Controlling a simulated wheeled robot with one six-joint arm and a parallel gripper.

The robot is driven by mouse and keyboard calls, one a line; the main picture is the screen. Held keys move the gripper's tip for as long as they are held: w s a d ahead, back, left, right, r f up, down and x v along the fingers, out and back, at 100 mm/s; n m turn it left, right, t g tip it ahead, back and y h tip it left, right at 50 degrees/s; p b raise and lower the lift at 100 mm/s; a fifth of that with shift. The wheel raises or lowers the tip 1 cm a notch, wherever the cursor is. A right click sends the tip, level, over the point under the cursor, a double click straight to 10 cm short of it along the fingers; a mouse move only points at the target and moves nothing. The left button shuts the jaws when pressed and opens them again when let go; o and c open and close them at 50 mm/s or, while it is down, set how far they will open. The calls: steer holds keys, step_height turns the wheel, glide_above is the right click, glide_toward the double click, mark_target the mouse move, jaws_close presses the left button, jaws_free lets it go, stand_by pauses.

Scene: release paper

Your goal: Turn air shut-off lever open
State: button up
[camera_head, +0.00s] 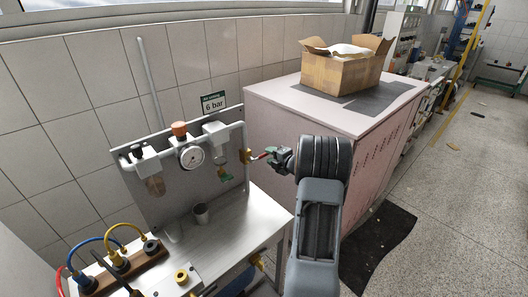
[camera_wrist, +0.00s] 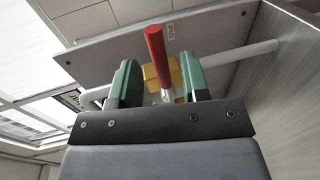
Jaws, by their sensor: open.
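The air shut-off lever has a red handle, small at the right end of the pipe in the head view (camera_head: 262,156). The red lever (camera_wrist: 156,55) stands large in the wrist view, with a brass valve body (camera_wrist: 174,72) behind it. The brass valve (camera_head: 247,156) also shows in the head view. My gripper (camera_wrist: 160,85) is open, with its green fingers on either side of the lever and gaps between them. Whether either finger touches it I cannot tell. My gripper (camera_head: 273,157) reaches the valve from the right in the head view.
A grey panel (camera_head: 160,205) carries a gauge (camera_head: 191,156), filter units and the pipe above a metal bench (camera_head: 215,235). Hoses and fittings lie at front left. A pink cabinet (camera_head: 275,115) with a cardboard box (camera_head: 340,72) stands behind my arm. Floor at right is open.

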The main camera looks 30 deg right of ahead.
steer(key=shift+p+x, duration=0.35)
steer(key=shift+x, duration=2.05)
jaws_close()
